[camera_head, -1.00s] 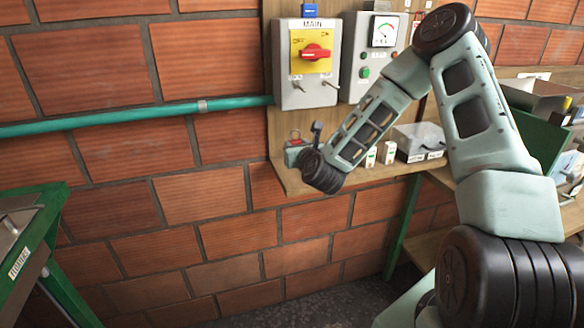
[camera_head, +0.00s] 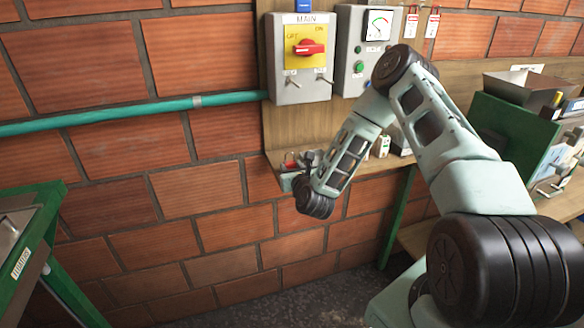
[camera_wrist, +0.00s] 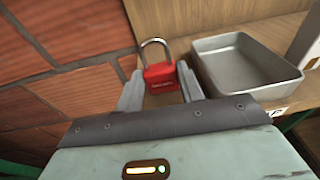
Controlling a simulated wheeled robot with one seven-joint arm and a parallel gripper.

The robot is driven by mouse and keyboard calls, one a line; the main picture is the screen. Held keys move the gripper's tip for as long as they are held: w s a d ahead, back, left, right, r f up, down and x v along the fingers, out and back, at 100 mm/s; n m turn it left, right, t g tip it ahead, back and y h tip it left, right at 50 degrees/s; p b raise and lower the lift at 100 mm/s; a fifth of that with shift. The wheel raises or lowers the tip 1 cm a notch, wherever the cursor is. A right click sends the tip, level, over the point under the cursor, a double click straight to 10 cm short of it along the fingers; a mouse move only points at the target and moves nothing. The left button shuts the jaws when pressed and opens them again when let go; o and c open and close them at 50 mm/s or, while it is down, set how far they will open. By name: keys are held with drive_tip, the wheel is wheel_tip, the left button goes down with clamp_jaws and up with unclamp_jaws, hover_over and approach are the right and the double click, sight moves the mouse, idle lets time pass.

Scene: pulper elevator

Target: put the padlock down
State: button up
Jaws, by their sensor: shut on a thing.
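The red padlock (camera_wrist: 162,78) with its silver shackle up is between the two grey fingers of my gripper (camera_wrist: 160,88) in the wrist view. My gripper is shut on it. Pale wood of the shelf shows around and behind the padlock. A shallow grey metal tray (camera_wrist: 243,62) lies just right of the padlock, apart from it, and looks empty. In the head view a small red shape, seemingly the padlock (camera_head: 290,163), shows at the left end of the wooden shelf (camera_head: 369,165). My wrist hides much of that spot. I cannot tell whether the padlock touches the shelf.
The brick wall (camera_wrist: 75,30) runs close along the left of my gripper. Above the shelf are the MAIN switch box (camera_head: 303,58) with its red handle and a meter box (camera_head: 366,50). Small white items (camera_head: 381,147) stand on the shelf beyond my forearm.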

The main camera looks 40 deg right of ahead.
drive_tip(key=o, duration=1)
drive_tip(key=shift+f, duration=0.1)
drive_tip(key=shift+o, duration=0.2)
